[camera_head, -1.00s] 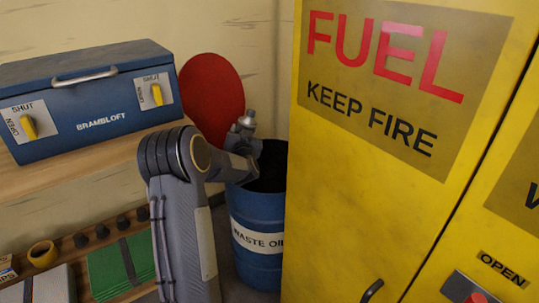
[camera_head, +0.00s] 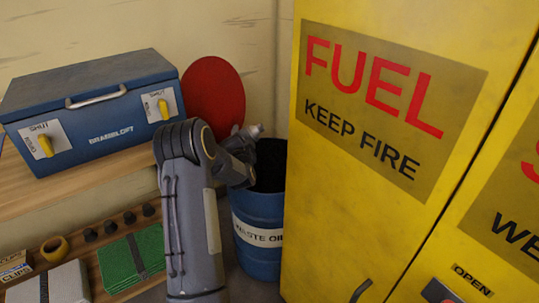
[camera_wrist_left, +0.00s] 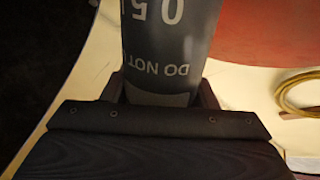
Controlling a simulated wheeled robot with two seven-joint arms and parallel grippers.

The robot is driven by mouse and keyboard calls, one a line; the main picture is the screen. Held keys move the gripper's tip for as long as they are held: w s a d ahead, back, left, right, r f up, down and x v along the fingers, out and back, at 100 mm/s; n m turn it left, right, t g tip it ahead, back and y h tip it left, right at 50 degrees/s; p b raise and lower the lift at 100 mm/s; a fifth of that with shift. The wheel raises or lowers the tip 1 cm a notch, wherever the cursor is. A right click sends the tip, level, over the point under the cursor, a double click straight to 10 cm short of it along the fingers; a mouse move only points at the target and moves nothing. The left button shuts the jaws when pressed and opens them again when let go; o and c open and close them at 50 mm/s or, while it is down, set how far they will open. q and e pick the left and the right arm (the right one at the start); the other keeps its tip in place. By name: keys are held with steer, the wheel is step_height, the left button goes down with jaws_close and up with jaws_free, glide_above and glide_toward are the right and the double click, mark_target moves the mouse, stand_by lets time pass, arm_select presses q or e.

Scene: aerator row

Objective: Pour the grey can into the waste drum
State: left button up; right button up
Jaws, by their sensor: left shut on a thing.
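The grey can (camera_head: 254,131) shows only in part in the head view, tilted with its narrow top toward the right, near the opening of the waste drum. The blue waste drum (camera_head: 257,213), labelled WASTE OIL, stands upright with a dark open top. My left gripper (camera_head: 241,150) is shut on the can at the drum's left rim. In the left wrist view the can (camera_wrist_left: 168,45) lies between the fingers, with upside-down white lettering. Its mouth is not seen there, and no liquid shows. My right gripper is out of view.
The yellow fuel cabinet (camera_head: 345,200) stands close on the drum's right. A red disc (camera_head: 214,96) is behind my arm. A blue box (camera_head: 95,110) sits on a wooden shelf (camera_head: 95,180) at left. Below are a green item (camera_head: 132,258) and a tape roll (camera_head: 54,249).

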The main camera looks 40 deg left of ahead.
arm_select(q)
steer(key=r+p, duration=0.1)
steer(key=r+m+p, duration=0.1)
steer(key=r, duration=0.1)
steer(key=r+m+p, duration=0.1)
steer(key=p, duration=0.1)
steer(key=shift+s+a+r, duration=0.2)
steer(key=shift+s+a, duration=0.05)
steer(key=shift+a, duration=0.05)
steer(key=shift+f+m, duration=0.25)
steer(key=shift+m, duration=0.35)
steer(key=shift+m+b, duration=0.3)
steer(key=shift+m, duration=1)
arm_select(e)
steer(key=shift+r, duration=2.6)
arm_select(q)
steer(key=shift+f+m+b, duration=0.4)
steer(key=shift+b, duration=0.05)
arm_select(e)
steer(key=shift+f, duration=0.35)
arm_select(q)
steer(key=shift+f+b, duration=0.3)
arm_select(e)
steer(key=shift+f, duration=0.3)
arm_select(q)
steer(key=shift+d+f+m+b, duration=0.1)
steer(key=shift+f+m+b, duration=0.6)
steer(key=shift+f, duration=0.15)
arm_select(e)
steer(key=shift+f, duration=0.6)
